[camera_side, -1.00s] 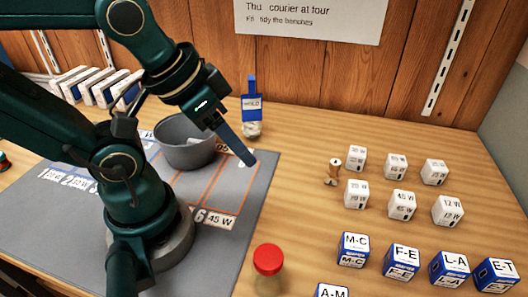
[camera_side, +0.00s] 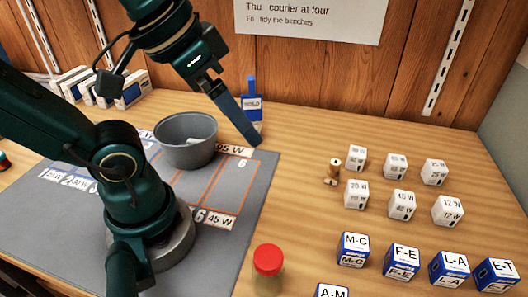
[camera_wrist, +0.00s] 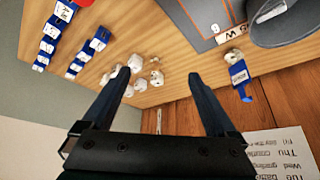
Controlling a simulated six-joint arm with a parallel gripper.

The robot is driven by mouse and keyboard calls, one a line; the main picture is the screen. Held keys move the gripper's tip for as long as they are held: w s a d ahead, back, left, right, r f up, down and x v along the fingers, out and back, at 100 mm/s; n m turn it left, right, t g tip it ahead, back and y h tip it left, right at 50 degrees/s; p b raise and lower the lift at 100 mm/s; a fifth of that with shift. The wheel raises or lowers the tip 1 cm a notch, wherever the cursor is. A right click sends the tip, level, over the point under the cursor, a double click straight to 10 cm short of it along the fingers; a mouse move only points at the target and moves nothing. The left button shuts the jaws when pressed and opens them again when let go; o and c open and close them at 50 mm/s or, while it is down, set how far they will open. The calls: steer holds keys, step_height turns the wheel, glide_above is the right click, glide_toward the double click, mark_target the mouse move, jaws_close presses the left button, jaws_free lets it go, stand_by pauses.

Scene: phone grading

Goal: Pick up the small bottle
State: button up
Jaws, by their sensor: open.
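A small clear bottle with a red cap (camera_side: 268,260) stands upright at the front of the bench, right of the grey mat. A blue-topped item with a white label (camera_side: 252,104) stands at the back near the wall, and it also shows in the wrist view (camera_wrist: 239,76); I cannot tell if it is a bottle. My gripper (camera_side: 255,142) hangs at the mat's back right corner, in front of the blue-topped item and far behind the red-capped bottle. In the wrist view its fingers (camera_wrist: 158,76) are wide apart with nothing held between them.
A grey bowl (camera_side: 187,141) stands on the grey mat (camera_side: 255,195). Several white cubes (camera_side: 402,205) and a small wooden spool (camera_side: 332,173) are on the right. Several blue lettered boxes (camera_side: 401,262) stand at the front right. Bare wood lies between the mat and the cubes.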

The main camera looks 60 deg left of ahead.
steer(key=s+d+f+n+g+h, duration=0.2)
steer(key=d+f+n+g+h, duration=0.15)
steer(key=d+g, duration=0.2)
step_height(320, 180, up, 3)
steer(key=n+g+h, duration=0.6)
steer(key=g+h, duration=0.1)
steer(key=g, duration=0.2)
glide_above(265, 285)
steer(key=w+a, duration=0.3)
steer(key=a, duration=0.1)
steer(key=f, duration=1.6)
steer(key=shift+s+d+f, duration=0.1)
steer(key=shift+d+f, duration=0.25)
steer(key=shift+d, duration=0.05)
steer(key=shift+x, duration=2.5)
steer(key=shift+f, duration=0.1)
steer(key=shift+a, duration=0.1)
jaws_close()
